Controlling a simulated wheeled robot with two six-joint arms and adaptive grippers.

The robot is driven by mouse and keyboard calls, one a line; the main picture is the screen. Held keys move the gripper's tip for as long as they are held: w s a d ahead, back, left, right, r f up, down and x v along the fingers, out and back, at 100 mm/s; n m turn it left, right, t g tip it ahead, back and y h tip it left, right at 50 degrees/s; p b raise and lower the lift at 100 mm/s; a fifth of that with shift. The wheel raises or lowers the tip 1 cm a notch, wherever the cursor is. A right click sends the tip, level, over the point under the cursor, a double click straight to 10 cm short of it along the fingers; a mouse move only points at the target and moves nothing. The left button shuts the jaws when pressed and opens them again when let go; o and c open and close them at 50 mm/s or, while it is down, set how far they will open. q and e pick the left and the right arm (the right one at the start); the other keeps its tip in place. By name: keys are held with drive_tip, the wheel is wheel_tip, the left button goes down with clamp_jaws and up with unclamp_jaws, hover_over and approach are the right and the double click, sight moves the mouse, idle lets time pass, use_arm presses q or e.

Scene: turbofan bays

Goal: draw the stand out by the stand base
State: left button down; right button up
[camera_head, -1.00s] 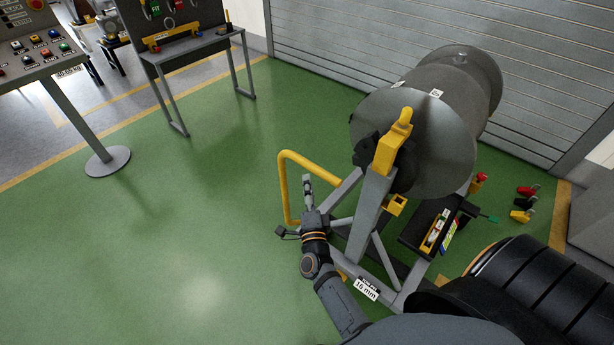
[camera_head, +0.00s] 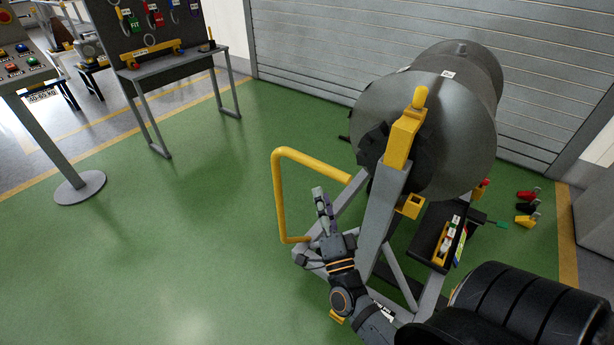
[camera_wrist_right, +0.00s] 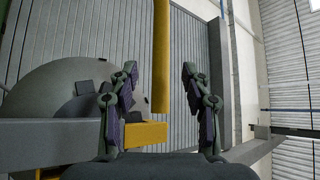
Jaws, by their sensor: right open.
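The stand is a grey frame carrying a large grey drum (camera_head: 450,110). Its upright post (camera_head: 382,215) has a yellow clamp (camera_head: 402,138) at the top. The stand base (camera_head: 398,262) has grey legs low on the green floor, partly hidden by my right arm. A yellow bent handle (camera_head: 277,195) rises at its left side. My right gripper (camera_head: 321,196) is just right of the handle's upright, over the base. In the right wrist view the open fingers (camera_wrist_right: 160,74) have a yellow bar (camera_wrist_right: 162,50) showing between them; contact cannot be told. My left gripper is not in view.
A black tray (camera_head: 437,235) with small items sits right of the post. Red, black and yellow pieces (camera_head: 527,208) lie on the floor farther right. A grey shutter (camera_head: 320,60) stands behind. A workbench (camera_head: 175,62) and control panel (camera_head: 20,70) are at left; the floor between is clear.

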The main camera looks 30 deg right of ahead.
sight(314, 163)
drive_tip(key=p+x, duration=0.3)
drive_tip(key=x, duration=0.6)
drive_tip(key=shift+d+r+p, duration=0.1)
drive_tip(key=shift+r+p, duration=0.15)
drive_tip(key=shift+p, duration=0.05)
drive_tip(key=shift+w+d+r, duration=0.15)
drive_tip(key=shift+w+d, duration=0.05)
drive_tip(key=shift+w, duration=0.4)
clamp_jaws()
